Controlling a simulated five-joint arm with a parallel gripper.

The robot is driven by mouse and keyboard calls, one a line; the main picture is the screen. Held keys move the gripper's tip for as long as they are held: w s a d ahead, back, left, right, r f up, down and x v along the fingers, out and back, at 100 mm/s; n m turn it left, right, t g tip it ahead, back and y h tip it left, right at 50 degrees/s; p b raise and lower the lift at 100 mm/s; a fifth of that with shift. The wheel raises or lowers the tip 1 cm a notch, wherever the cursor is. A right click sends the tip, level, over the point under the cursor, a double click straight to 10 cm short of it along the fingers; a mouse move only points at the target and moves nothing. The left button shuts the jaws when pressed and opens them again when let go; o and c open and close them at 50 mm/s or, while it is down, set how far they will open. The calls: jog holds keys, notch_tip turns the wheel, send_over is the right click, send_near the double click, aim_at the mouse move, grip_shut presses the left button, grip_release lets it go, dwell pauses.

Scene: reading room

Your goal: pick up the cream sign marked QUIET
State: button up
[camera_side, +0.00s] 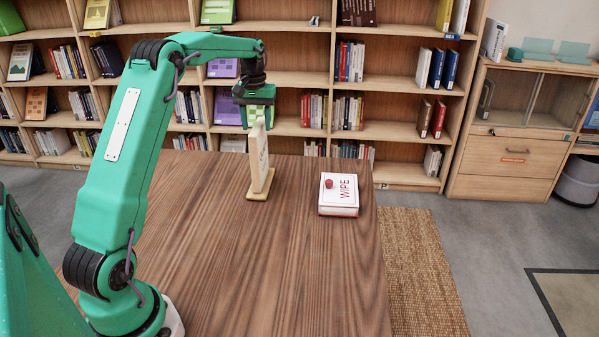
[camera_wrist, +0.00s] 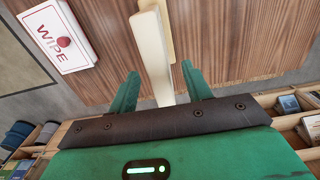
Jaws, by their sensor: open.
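The cream sign (camera_side: 261,165) stands upright on a small wooden base (camera_side: 258,197) on the table, nearly edge-on in the side view. Its lettering cannot be read from here. My gripper (camera_side: 259,117) is above it, pointing down, with the fingers at the height of the sign's top edge. In the wrist view the sign (camera_wrist: 152,52) shows as a narrow cream slab running between the two green fingers of my gripper (camera_wrist: 160,68). The fingers are open with a gap on each side of the slab.
A white and red box marked WIPE (camera_side: 338,195), with a red knob on top, lies on the wooden table (camera_side: 220,260) right of the sign; it shows in the wrist view too (camera_wrist: 58,38). Bookshelves (camera_side: 290,78) stand behind the table. The table's near part is clear.

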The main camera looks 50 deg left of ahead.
aim_at(260, 157)
jog(key=shift+w+f, duration=0.15)
jog(key=shift+f, duration=2.25)
jog(key=shift+r, duration=0.1)
grip_shut()
